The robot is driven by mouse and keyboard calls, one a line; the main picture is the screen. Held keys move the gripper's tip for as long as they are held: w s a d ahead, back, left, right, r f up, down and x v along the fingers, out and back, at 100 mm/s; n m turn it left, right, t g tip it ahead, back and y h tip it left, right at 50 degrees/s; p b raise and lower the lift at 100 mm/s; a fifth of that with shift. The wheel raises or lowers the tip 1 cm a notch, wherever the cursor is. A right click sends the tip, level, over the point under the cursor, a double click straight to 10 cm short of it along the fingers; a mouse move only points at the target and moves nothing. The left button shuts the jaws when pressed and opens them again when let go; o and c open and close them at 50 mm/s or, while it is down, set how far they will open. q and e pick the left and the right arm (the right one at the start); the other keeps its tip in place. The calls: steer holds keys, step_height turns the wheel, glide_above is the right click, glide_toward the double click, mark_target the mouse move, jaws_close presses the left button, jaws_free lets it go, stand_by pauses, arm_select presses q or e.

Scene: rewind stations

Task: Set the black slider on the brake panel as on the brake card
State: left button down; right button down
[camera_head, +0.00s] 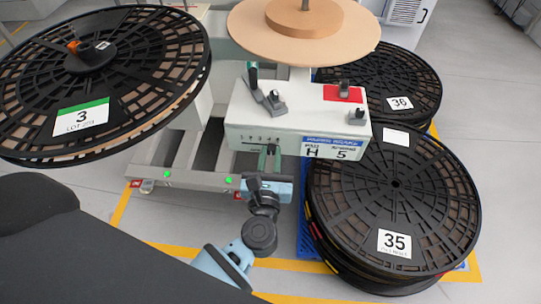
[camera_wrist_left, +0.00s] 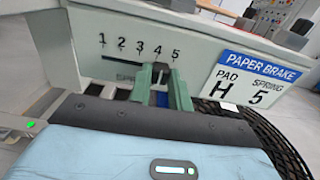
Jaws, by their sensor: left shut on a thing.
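The brake panel (camera_head: 290,118) is a pale box below the wide paper disc. Its front carries a slot (camera_wrist_left: 122,58) under the numbers 1 to 5. The brake card (camera_head: 335,147), also in the left wrist view (camera_wrist_left: 252,80), reads PAPER BRAKE, PAD H, SPRING 5. My left gripper (camera_head: 270,152) is at the panel front, its green fingers shut on the black slider (camera_wrist_left: 160,68). In the left wrist view the slider stands near the right end of the scale, about below 4 to 5; its exact mark is partly hidden by the fingers. My right gripper is not in view.
Black levers (camera_head: 272,98) and a red-plated knob (camera_head: 344,92) sit on the panel's top. A large reel marked 3 (camera_head: 85,115) is at the left. Reels marked 35 (camera_head: 394,215) and 36 (camera_head: 400,103) lie at the right, close to the panel.

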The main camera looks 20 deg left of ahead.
arm_select(q)
steer(key=shift+d, duration=0.1)
steer(key=shift+w+d+b, duration=0.25)
steer(key=shift+d+b, duration=0.05)
steer(key=shift+d, duration=0.6)
steer(key=c, duration=1.3)
jaws_free()
steer(key=shift+a, duration=0.2)
